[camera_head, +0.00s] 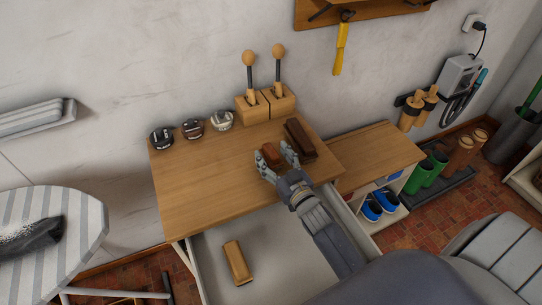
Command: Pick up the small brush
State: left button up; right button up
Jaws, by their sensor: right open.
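A small reddish-brown brush (270,153) lies on the wooden tabletop, near its back right part. My right gripper (273,159) reaches in from the lower right and is open, with its fingers on either side of the small brush. Whether the fingers touch it cannot be told. A longer dark brown brush (300,139) lies just to the right, close to the right finger. My left gripper is not in view.
Two wooden blocks with round-knobbed sticks (280,98) stand at the table's back. Several small round tins (193,128) line the back left. The open drawer (211,258) below holds a wooden brush-like piece (237,262). The tabletop's left and middle are clear.

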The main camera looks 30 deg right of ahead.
aim_at(273, 153)
jog(key=c, duration=1.2)
jog(key=shift+r, duration=0.55)
notch_tip(273, 153, up, 2)
jog(key=s+r+b, duration=0.2)
jog(key=s, duration=1.3)
jog(key=s+a+r, duration=0.4)
jog(key=a+r, duration=0.1)
jog(key=a, duration=0.4)
jog(key=shift+r, duration=0.25)
